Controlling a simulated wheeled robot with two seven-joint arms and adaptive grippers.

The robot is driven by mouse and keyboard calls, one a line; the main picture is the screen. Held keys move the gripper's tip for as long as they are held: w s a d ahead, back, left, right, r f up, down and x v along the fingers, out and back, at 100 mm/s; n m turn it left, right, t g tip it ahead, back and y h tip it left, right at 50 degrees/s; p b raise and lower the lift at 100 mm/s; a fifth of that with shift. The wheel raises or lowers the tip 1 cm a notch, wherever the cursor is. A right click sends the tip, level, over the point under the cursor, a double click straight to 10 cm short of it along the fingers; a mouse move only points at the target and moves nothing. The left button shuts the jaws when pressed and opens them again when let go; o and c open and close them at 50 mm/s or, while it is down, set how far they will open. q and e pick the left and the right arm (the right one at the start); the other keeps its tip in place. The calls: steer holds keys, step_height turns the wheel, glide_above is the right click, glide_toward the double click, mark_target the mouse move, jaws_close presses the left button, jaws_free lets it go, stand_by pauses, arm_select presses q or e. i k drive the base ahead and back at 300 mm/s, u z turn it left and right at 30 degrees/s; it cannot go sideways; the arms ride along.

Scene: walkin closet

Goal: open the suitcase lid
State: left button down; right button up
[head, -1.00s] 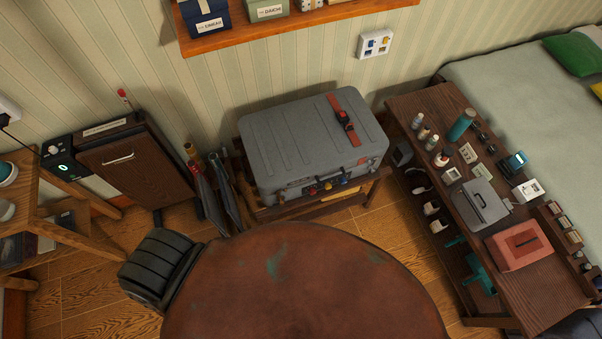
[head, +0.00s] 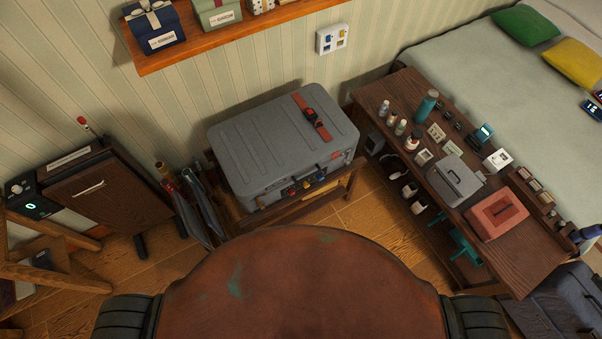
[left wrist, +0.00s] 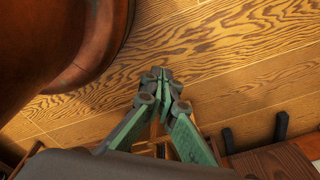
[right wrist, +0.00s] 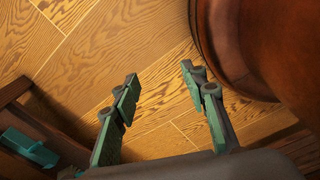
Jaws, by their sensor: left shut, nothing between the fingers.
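The grey suitcase (head: 270,140) rests on a low wooden stand ahead of me, its ribbed lid closed. A red strap with a dark buckle (head: 313,115) lies over the lid's right part. Coloured latches and a handle (head: 305,183) show along its front side. My left gripper (left wrist: 161,72) shows in the left wrist view, shut and empty above the floor. My right gripper (right wrist: 158,75) shows in the right wrist view, fingers apart and empty above the floor. Neither gripper shows in the head view, and both are away from the suitcase.
A dark wooden table (head: 390,85) crowded with bottles, cards and boxes stands right of the suitcase. A wooden cabinet (head: 105,200) and folded umbrella-like items (head: 190,200) stand left. A shelf (head: 200,47) with boxes hangs above. Bare floor (head: 375,215) lies between my body and the stand.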

mark_target(265, 148)
steer(key=u, duration=1.3)
steer(key=k, duration=0.75)
steer(key=z, duration=0.9)
steer(key=i, duration=0.5)
